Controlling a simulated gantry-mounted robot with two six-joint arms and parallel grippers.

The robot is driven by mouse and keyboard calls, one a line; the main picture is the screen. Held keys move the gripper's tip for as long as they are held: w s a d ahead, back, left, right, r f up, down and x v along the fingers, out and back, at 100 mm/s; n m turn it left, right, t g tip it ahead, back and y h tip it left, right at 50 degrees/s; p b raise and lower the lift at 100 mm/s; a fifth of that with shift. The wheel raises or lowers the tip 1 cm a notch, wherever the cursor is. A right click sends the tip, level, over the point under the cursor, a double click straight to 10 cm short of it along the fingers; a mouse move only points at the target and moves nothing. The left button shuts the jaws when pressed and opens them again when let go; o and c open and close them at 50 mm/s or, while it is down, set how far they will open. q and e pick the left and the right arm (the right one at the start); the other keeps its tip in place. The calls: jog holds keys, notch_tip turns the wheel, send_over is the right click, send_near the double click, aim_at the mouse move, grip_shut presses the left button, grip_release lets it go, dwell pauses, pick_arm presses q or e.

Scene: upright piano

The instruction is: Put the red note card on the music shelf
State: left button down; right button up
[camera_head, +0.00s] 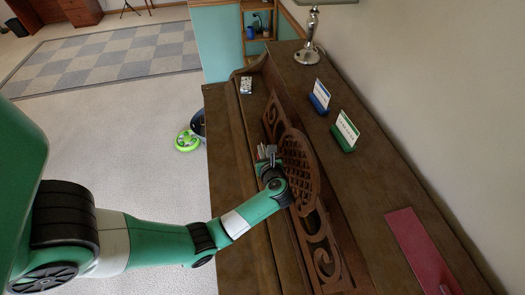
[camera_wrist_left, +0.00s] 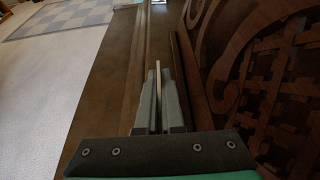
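My left gripper (camera_head: 267,154) is in front of the carved music desk (camera_head: 299,165), above the music shelf. In the left wrist view its fingers (camera_wrist_left: 159,98) are close together on a thin, pale card (camera_wrist_left: 158,77), seen edge-on. The card's face and any red marking are hidden. In the head view only a small beige bit of it shows beside the fingers. The music shelf (camera_wrist_left: 183,75) runs as a narrow wooden ledge along the foot of the desk. I cannot tell whether the card touches it. My right gripper is not in view.
On the piano top (camera_head: 375,185) stand a card in a blue holder (camera_head: 320,100), a card in a green holder (camera_head: 344,136) and a lamp (camera_head: 307,50). A red flat strip (camera_head: 420,245) lies nearer. A small patterned box (camera_head: 246,85) sits at the far end.

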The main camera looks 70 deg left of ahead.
pick_arm(q)
jog(key=shift+f, duration=0.15)
jog(key=c, duration=1.1)
grip_release()
jog(key=shift+o, duration=0.2)
jog(key=shift+d+r, duration=0.1)
jog(key=shift+r, duration=0.25)
jog(key=p+v, duration=0.1)
jog(key=v, duration=1)
jog(key=shift+d, duration=0.35)
jog(key=shift+r, duration=0.1)
